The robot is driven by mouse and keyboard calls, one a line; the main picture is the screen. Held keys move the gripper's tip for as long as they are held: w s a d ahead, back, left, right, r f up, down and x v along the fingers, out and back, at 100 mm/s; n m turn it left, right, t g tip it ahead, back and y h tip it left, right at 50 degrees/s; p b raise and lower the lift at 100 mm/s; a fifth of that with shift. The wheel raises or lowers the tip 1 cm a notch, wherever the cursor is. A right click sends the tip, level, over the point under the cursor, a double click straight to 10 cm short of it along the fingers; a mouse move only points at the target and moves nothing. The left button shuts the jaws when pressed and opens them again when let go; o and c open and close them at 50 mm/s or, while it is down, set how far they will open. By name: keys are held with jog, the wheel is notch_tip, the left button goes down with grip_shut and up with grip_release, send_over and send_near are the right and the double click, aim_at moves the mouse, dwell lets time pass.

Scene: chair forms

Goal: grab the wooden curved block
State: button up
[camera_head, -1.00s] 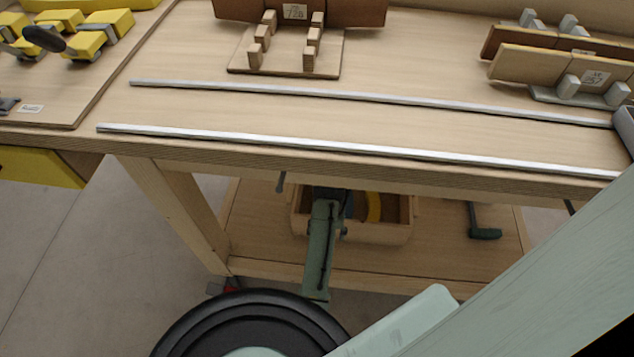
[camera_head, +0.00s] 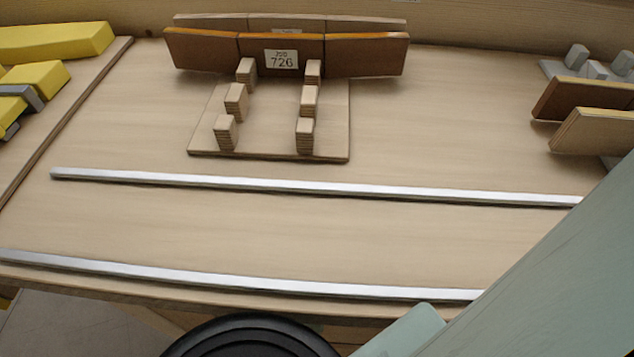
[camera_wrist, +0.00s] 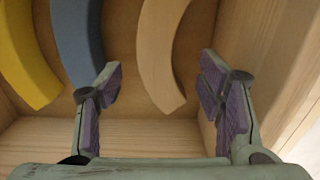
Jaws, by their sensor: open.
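The wooden curved block (camera_wrist: 158,50) is a pale, bare-wood arc in the wrist view. It lies in a wooden box, its near end between and just beyond my fingertips. My gripper (camera_wrist: 155,85) is open, with purple pads on both fingers and nothing between them touching the block that I can see. The left finger overlaps the blue curved block in the picture; the right finger is near the box's right wall. The head view does not show the block or the gripper.
A blue curved block (camera_wrist: 80,40) and a yellow curved block (camera_wrist: 25,60) lie left of the wooden one. The box wall (camera_wrist: 262,60) rises close on the right. On the bench above, a slotted rack (camera_head: 270,120) stands behind two metal rails (camera_head: 300,188).

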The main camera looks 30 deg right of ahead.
jog(key=shift+s+d+f, duration=0.1)
jog(key=shift+s+f, duration=0.05)
jog(key=shift+f, duration=1.6)
jog(key=shift+s+d+f, duration=0.1)
jog(key=shift+s+f, duration=0.05)
jog(key=shift+f, duration=1.6)
jog(key=shift+c, duration=0.5)
jog(key=c, duration=1.3)
jog(key=shift+r, duration=0.15)
